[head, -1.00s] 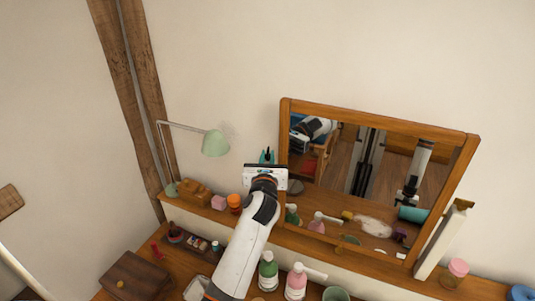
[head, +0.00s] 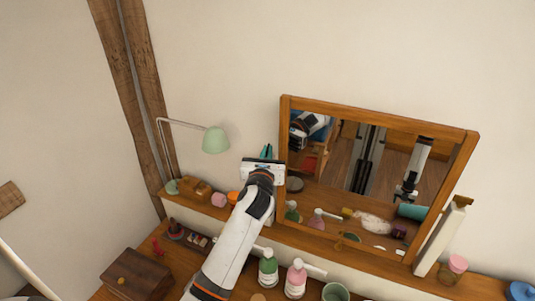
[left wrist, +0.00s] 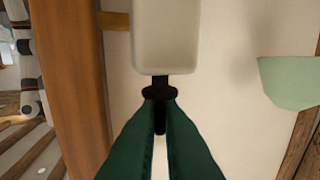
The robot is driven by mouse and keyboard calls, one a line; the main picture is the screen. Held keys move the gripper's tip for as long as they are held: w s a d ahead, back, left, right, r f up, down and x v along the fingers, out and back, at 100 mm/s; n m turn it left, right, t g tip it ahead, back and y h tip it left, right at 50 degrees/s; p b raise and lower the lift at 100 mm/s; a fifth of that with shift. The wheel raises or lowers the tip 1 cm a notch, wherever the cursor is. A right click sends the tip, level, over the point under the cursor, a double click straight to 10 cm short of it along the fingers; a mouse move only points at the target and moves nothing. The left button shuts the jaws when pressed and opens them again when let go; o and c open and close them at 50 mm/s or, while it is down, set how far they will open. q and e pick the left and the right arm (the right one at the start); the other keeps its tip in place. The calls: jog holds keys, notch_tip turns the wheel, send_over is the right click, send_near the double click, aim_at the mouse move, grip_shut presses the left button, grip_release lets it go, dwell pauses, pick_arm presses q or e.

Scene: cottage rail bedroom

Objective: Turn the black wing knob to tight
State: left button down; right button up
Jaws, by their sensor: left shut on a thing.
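The black wing knob (left wrist: 159,118) shows in the left wrist view, on a short black stem with a collar below a cream post (left wrist: 165,35). My left gripper (left wrist: 160,105) is shut on it, with the dark green fingertips on either side of the knob. In the head view my left gripper (head: 267,151) is just left of the mirror's wooden frame (head: 284,125), and the knob is mostly hidden by the fingers. The mirror (head: 365,185) leans at a tilt above the shelf. My right gripper is not directly in view.
A green lamp (head: 215,140) stands left of my gripper. The shelf (head: 385,270) holds small jars and blocks, with a cream post (head: 440,240) right of the mirror. Green (head: 268,268) and pink (head: 296,279) bottles and a wooden box (head: 136,274) stand below.

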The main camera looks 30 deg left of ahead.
pick_arm(q)
jog(key=m+h, duration=0.3)
jog(key=h, duration=0.1)
jog(key=a+m+h+b, duration=0.1)
jog(key=m+h, duration=0.1)
jog(key=h, duration=0.2)
jog(key=a+m+h+b, duration=0.1)
jog(key=m+h, duration=0.2)
jog(key=h, duration=0.2)
jog(key=shift+f+m, duration=0.15)
jog(key=shift+m, duration=0.15)
jog(key=m+g+h+b, duration=0.2)
jog(key=g+h+b, duration=0.1)
jog(key=b, duration=0.2)
jog(key=m+g+h+b, duration=0.3)
jog(key=b, duration=0.1)
jog(key=w+a+m+g+h+b, duration=0.1)
jog(key=m+g+h+b, duration=0.1)
jog(key=b, duration=0.3)
jog(key=shift+r+m+g+h+b, duration=0.25)
jog(key=shift+m+g+h+b, duration=0.15)
jog(key=shift+m+h, duration=0.15)
jog(key=shift+r, duration=0.1)
jog(key=c, duration=1.9)
grip_release()
jog(key=shift+h, duration=0.25)
